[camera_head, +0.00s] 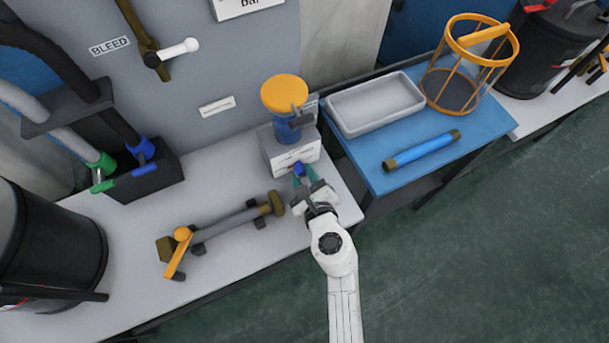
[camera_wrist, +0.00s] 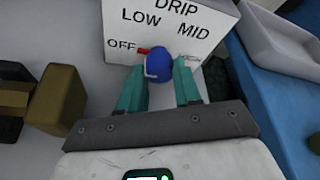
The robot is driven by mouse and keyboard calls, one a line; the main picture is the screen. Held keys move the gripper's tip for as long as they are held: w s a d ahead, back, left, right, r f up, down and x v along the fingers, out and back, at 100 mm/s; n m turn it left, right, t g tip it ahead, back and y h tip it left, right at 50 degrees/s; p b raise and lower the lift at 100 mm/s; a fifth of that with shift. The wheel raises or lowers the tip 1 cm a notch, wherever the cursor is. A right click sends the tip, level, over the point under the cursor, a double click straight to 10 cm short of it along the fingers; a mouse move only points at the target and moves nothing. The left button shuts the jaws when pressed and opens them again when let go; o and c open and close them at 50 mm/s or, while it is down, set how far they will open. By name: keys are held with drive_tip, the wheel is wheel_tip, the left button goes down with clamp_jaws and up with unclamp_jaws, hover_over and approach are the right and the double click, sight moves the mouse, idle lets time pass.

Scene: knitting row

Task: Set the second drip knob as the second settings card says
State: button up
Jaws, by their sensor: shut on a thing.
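The blue drip knob (camera_wrist: 158,66) sits on the front of a white box (camera_wrist: 180,20) labelled DRIP, with OFF, LOW and MID marked around it. A red mark shows between OFF and the knob, and a pale line runs on the knob's left side. My gripper (camera_wrist: 160,82) has its teal fingers on both sides of the knob, shut on it. In the head view my gripper (camera_head: 308,184) reaches the front of the box (camera_head: 290,157), and the knob (camera_head: 299,169) shows small. No readable settings card is in view.
A jar with an orange lid (camera_head: 284,93) stands on the box. A pipe with a yellow-handled valve (camera_head: 180,237) lies left on the grey bench. A blue table (camera_head: 380,184) at right bears a white tray (camera_head: 350,128), a blue cylinder (camera_head: 423,151) and an orange cage (camera_head: 460,40).

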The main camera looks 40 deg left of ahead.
idle(0.3)
drive_tip(key=shift+r+m+g+p, duration=0.1)
drive_tip(key=shift+m+g+p, duration=0.6)
drive_tip(key=shift+m+p, duration=0.3)
drive_tip(key=m, duration=0.1)
drive_tip(key=m+g+y+p, duration=0.1)
drive_tip(key=shift+w+d+m+g, duration=0.1)
drive_tip(key=shift+w+m+g, duration=0.05)
drive_tip(key=shift+m+g, duration=0.15)
drive_tip(key=shift+w+f+m+g+y, duration=0.1)
drive_tip(key=shift+f+m+g+y, duration=0.15)
drive_tip(key=shift+m, duration=0.35)
drive_tip(key=shift+m+g+y, duration=0.15)
drive_tip(key=shift+m+g, duration=0.2)
drive_tip(key=shift+m, duration=0.25)
drive_tip(key=shift+m+g+y+b, duration=0.6)
drive_tip(key=shift+m+g+y, duration=0.1)
drive_tip(key=shift+m, duration=0.7)
drive_tip(key=o, duration=1)
